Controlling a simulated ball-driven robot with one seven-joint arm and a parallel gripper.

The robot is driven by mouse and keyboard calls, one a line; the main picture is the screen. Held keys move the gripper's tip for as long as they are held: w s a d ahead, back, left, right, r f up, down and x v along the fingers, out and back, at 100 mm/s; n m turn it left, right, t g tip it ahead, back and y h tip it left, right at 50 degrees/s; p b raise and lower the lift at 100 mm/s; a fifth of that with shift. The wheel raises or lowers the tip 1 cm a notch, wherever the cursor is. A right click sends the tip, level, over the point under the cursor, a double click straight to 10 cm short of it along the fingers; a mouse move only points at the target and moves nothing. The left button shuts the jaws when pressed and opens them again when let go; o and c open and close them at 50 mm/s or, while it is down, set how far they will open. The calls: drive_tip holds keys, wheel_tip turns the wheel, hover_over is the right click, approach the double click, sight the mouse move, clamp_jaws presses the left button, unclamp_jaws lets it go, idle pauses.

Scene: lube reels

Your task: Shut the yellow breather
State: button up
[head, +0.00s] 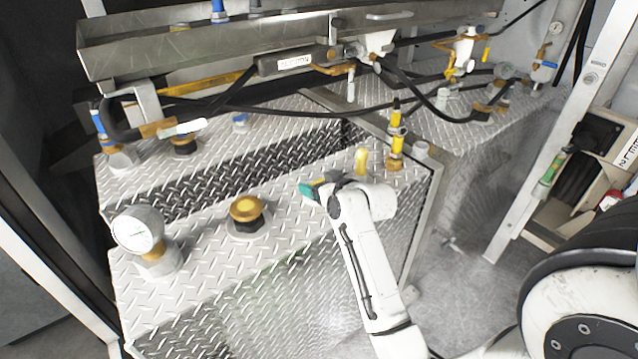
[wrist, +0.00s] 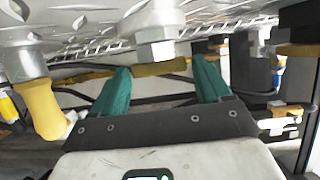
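My gripper (head: 306,191) has teal fingers and sits low over the near tank's diamond-plate top. In the wrist view, which looks upside down, my gripper (wrist: 161,80) is open, its two fingers well apart. A dull yellow bar (wrist: 158,69) lies across the gap between the fingertips, below a silver hex fitting (wrist: 155,46); this is probably the yellow breather. I cannot tell whether the fingers touch it. In the head view it is mostly hidden by my gripper, with only a bit of yellow showing there.
A gold cap on a black base (head: 247,209) and a pressure gauge (head: 138,230) stand left of my gripper. A short yellow post (head: 362,160) and a yellow-and-black fitting (head: 396,140) stand right and behind. Hoses and a steel trough (head: 200,50) run across the back.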

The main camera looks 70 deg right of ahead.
drive_tip(key=shift+o, duration=1)
drive_tip(key=v, duration=1)
drive_tip(key=shift+s+a, duration=0.25)
drive_tip(key=shift+s, duration=0.05)
drive_tip(key=shift+r, duration=0.15)
